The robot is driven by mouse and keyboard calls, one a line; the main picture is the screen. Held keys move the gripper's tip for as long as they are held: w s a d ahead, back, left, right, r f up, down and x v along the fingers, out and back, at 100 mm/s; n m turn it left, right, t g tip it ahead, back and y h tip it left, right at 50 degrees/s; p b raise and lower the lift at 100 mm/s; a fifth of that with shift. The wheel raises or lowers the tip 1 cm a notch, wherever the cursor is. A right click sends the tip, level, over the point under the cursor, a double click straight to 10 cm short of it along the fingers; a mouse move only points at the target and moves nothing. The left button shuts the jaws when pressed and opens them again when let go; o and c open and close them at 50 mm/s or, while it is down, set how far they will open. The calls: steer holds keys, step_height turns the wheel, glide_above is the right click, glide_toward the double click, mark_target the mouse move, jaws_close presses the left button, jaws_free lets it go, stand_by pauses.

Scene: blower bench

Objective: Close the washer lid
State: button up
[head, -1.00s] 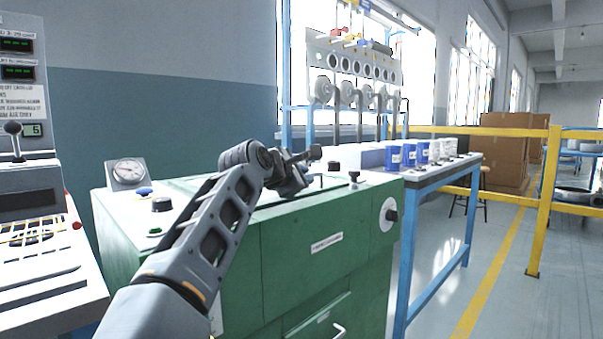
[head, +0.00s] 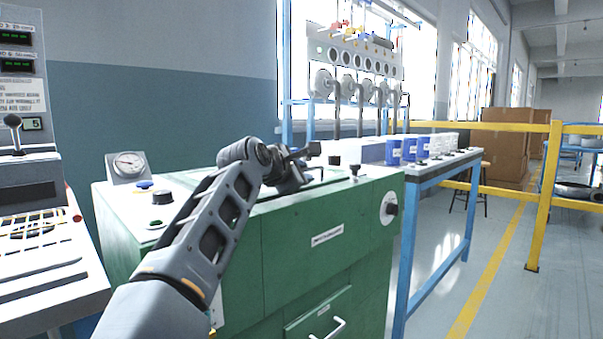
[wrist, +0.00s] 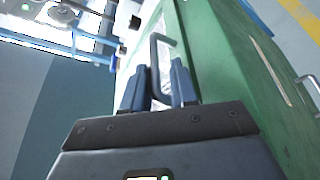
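The washer is a green metal cabinet (head: 290,235) in the middle of the head view. Its lid (head: 192,180) is a pale green panel on top, partly hidden behind my arm; I cannot tell how far it stands open. In the wrist view, a dark bent handle (wrist: 154,48) stands on a green surface beside a whitish strip. My gripper (wrist: 160,76) has its two blue-grey fingers apart, one on each side of the handle's near end, with a gap to the right finger. In the head view, my gripper (head: 312,160) is over the cabinet top, its fingers small and unclear.
A gauge box (head: 130,166) and a black knob (head: 162,197) sit on the cabinet top at left. A control console (head: 45,230) stands at far left. A blue-framed bench (head: 432,172) with blue cans (head: 408,150) is at right. A yellow rail (head: 545,200) borders open floor.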

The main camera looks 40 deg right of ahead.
steer(key=p+v, duration=0.1)
steer(key=v, duration=0.7)
steer(key=shift+w, duration=0.1)
steer(key=shift+d, duration=0.1)
